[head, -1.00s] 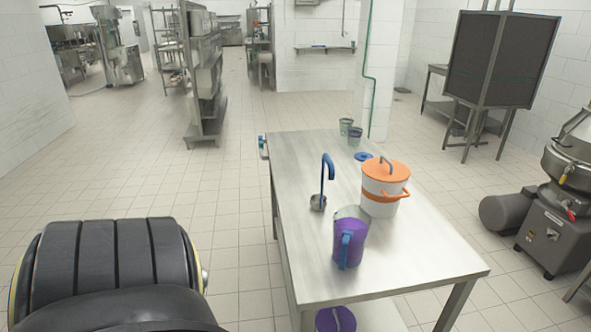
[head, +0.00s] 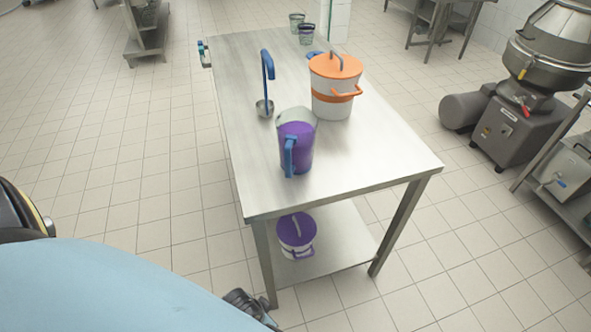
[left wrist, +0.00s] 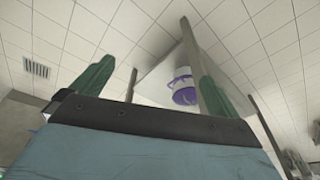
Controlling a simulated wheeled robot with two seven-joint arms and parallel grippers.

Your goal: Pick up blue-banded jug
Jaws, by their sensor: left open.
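A clear jug with a broad purple band and a blue handle (head: 296,145) stands upright on the metal table's near half, its handle toward me. I see no jug with a clearly blue band. My left gripper (head: 250,306) is partly hidden behind my light blue arm, low beside the table's near-left leg and well below and away from the jug. In the left wrist view, my left gripper (left wrist: 153,84) has its green fingers spread apart with nothing between them. The jug cannot be made out there. My right gripper is out of view.
On the table (head: 385,160), a white pot with an orange lid (head: 332,95) stands behind the jug, and a blue-handled ladle (head: 267,80) is at left. Two small cups (head: 305,34) are at the far end. A purple-lidded pot (head: 297,236) sits on the lower shelf.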

